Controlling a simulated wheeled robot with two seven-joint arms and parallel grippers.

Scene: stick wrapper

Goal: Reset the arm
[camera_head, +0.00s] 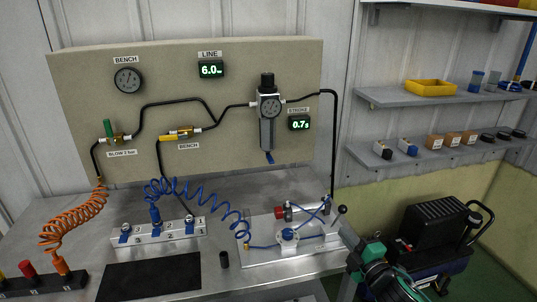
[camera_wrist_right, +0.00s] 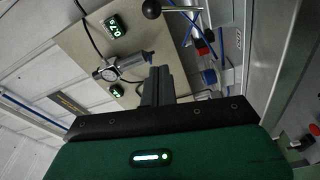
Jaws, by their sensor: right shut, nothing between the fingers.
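My right gripper (camera_head: 347,233) comes in from the lower right in the head view, just right of the pneumatic fixture (camera_head: 262,254) at the bench's right end. In the right wrist view its dark fingers (camera_wrist_right: 158,84) are together with nothing between them. A lever with a black ball knob (camera_head: 342,210) stands close to the fingertips; its knob also shows in the wrist view (camera_wrist_right: 152,9). I cannot tell whether the fingers touch it. My left gripper is not in view.
A beige panel (camera_head: 85,90) with gauges, displays and a regulator (camera_head: 268,105) stands behind the bench. A blue coiled hose (camera_head: 195,192) and orange coiled hose (camera_head: 75,222) hang over the bench. A black mat (camera_head: 150,278) lies in front. A compressor (camera_head: 435,230) stands at right below shelves (camera_head: 390,97).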

